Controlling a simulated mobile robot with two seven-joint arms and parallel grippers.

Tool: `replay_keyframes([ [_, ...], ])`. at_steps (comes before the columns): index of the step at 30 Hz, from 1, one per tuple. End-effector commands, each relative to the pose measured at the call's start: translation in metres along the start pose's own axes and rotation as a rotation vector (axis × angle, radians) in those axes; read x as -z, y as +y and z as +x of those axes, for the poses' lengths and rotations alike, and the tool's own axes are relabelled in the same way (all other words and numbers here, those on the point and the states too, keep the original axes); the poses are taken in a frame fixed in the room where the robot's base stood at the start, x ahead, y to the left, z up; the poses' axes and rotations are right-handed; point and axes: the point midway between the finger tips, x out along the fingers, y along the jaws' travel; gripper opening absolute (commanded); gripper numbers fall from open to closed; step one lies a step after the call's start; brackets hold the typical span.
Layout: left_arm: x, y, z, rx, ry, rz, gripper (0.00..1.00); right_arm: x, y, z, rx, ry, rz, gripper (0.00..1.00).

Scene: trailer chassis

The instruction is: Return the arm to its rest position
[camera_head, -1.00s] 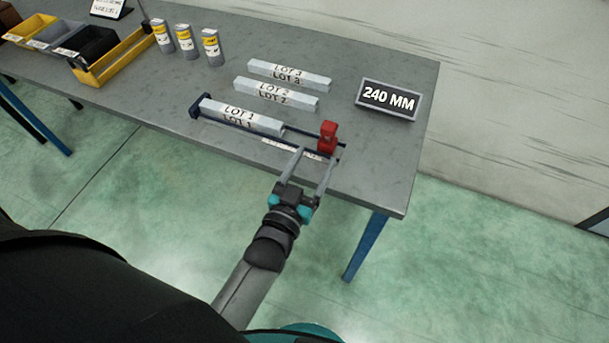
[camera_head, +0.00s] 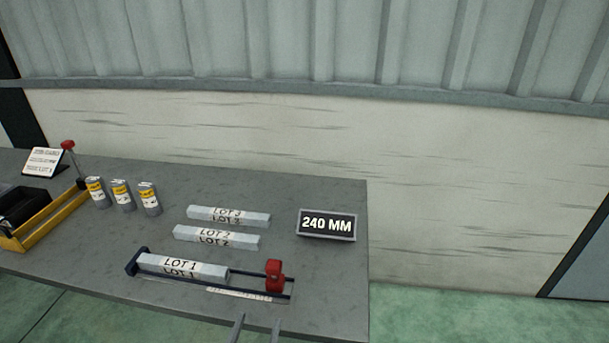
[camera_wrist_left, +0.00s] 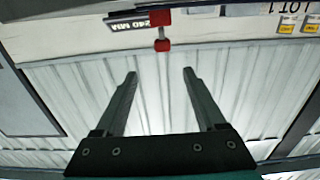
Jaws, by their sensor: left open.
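My left gripper (camera_head: 256,328) shows only its two grey fingers at the bottom edge of the head view, just in front of the table's front edge. It is open and empty; its wrist view shows both fingers (camera_wrist_left: 160,75) spread with nothing between them. Beyond the fingertips is the gauge's red slider (camera_head: 274,276), apart from them; it also shows upside down in the left wrist view (camera_wrist_left: 161,29). The LOT 1 bar (camera_head: 182,268) lies in the dark-railed gauge. The rest of my left arm is outside the head view. My right gripper is not seen.
The grey table (camera_head: 330,275) also holds the LOT 2 bar (camera_head: 216,237), LOT 3 bar (camera_head: 228,216), a 240 MM sign (camera_head: 327,225), three yellow-labelled cans (camera_head: 121,196) and a yellow bin (camera_head: 45,228) at left. Green floor (camera_head: 430,315) is open to the right.

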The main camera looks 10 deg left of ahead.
Motion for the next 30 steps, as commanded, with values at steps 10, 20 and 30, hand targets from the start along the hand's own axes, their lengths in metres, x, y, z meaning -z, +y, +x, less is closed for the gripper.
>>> replay_keyframes([
  [10, -0.16, 0.017, -0.038, -0.079, -0.4, 0.011, 0.72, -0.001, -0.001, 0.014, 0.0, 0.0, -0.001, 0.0],
  [20, -0.347, 0.001, -0.175, -0.141, -1.011, 0.071, 0.72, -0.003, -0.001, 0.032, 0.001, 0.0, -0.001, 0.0],
  [30, -0.416, -0.041, -0.305, -0.134, -1.433, 0.139, 0.72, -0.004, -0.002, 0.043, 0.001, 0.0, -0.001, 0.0],
])
